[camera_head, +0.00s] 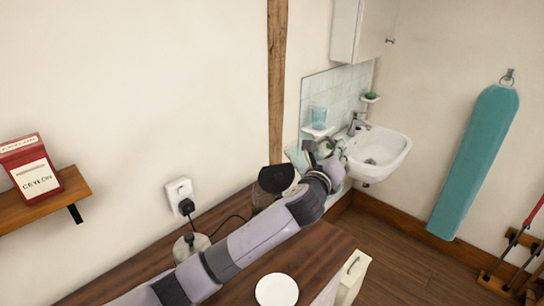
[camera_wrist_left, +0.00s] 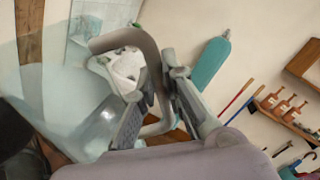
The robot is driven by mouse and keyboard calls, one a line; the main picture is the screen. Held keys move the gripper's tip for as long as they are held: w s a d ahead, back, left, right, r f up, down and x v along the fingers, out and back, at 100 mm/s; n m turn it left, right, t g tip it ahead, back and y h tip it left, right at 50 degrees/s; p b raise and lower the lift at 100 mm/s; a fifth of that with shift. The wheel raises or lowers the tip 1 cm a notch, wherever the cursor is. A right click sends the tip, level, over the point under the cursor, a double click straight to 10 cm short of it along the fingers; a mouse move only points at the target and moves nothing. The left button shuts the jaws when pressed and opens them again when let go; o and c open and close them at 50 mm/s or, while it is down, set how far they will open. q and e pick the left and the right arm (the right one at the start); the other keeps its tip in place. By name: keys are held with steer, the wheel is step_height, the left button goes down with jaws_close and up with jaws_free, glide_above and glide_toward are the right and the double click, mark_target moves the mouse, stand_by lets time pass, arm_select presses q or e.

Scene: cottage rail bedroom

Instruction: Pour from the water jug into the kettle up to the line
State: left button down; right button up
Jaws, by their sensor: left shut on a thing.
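My left gripper (camera_head: 328,154) reaches out past the far end of the dark wood counter, near the basin. In the left wrist view the gripper (camera_wrist_left: 160,95) is shut on the grey handle (camera_wrist_left: 152,62) of the water jug. The pale, see-through jug body (camera_wrist_left: 60,105) fills the left of that view and looks tilted; its water level is unclear. In the head view the jug (camera_head: 297,157) is partly hidden behind the gripper and forearm. The kettle (camera_head: 275,180), with a black top, stands at the counter's back, left of the gripper. My forearm partly covers it; its fill line cannot be seen.
A white basin (camera_head: 378,148) is on the wall beyond the gripper. A wall plug (camera_head: 185,205) has a cord running along the counter. A white plate (camera_head: 277,290) lies at the front. A red tea box (camera_head: 30,168) sits on a shelf at left.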

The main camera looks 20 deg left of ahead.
mark_target(332, 139)
arm_select(q)
steer(key=shift+a+r+n, duration=0.2)
steer(key=shift+r+n, duration=0.15)
steer(key=shift+r, duration=0.25)
steer(key=shift+a+r+n, duration=0.2)
steer(key=shift+r+n, duration=0.15)
steer(key=shift+r, duration=0.25)
steer(key=shift+a+r+n, duration=0.3)
steer(key=shift+r+n, duration=0.15)
steer(key=shift+r, duration=0.15)
steer(key=shift+a+r+n, duration=0.25)
steer(key=shift+r+n, duration=0.2)
steer(key=shift+r, duration=0.15)
stand_by(0.7)
steer(key=shift+a+r+n+b, duration=0.1)
steer(key=shift+a+n+b, duration=0.25)
steer(key=shift+n+b, duration=0.25)
stand_by(1.2)
